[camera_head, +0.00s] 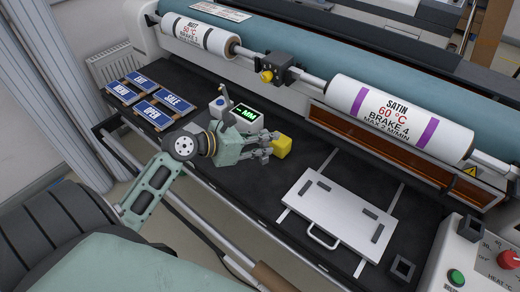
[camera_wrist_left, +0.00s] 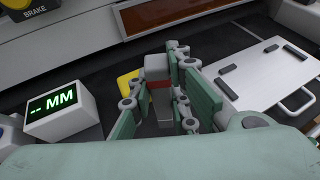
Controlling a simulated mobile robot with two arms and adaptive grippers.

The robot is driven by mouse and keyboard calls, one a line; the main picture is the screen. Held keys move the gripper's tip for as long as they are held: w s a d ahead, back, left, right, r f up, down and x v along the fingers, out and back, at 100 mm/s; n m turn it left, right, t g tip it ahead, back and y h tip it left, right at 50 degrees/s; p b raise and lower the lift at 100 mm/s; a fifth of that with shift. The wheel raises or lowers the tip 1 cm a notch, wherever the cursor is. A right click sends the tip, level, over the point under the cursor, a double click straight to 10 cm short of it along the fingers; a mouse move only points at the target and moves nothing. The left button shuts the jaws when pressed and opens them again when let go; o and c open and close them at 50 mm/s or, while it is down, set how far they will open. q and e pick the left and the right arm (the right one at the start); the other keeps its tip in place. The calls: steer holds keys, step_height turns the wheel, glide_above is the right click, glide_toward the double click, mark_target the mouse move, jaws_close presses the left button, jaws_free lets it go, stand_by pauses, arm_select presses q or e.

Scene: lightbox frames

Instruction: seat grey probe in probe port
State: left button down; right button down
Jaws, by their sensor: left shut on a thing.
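My left gripper (camera_head: 266,147) is over the black table beside a yellow block (camera_head: 282,146). In the left wrist view its fingers are closed around a grey upright piece with a red-brown band, which looks like the grey probe (camera_wrist_left: 158,72). The yellow block (camera_wrist_left: 127,82) is partly hidden behind the fingers there; I cannot tell whether it touches the probe. The white gauge box (camera_head: 245,116) with a green "-- MM" display stands behind the gripper, and also shows in the left wrist view (camera_wrist_left: 62,112). I cannot clearly identify the probe port. My right gripper is out of view.
A white plate with a handle (camera_head: 335,215) lies to the right. A dark hollow square holder (camera_head: 400,271) sits near the control box (camera_head: 478,262). Blue sign cards (camera_head: 150,100) lie at left. White rolls (camera_head: 400,118) and the long roller are at the back.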

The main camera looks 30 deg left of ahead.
arm_select(q)
steer(key=shift+w+a+f, duration=0.1)
steer(key=shift+a+f, duration=0.15)
steer(key=shift+f, duration=0.55)
steer(key=shift+a+f, duration=0.25)
steer(key=shift+f, duration=0.6)
steer(key=shift+w+a+f, duration=0.1)
steer(key=shift+a+f, duration=0.15)
steer(key=shift+f, duration=0.55)
steer(key=shift+s, duration=0.1)
steer(key=c, duration=1.7)
jaws_free()
steer(key=shift+f, duration=0.1)
steer(key=shift+o, duration=0.2)
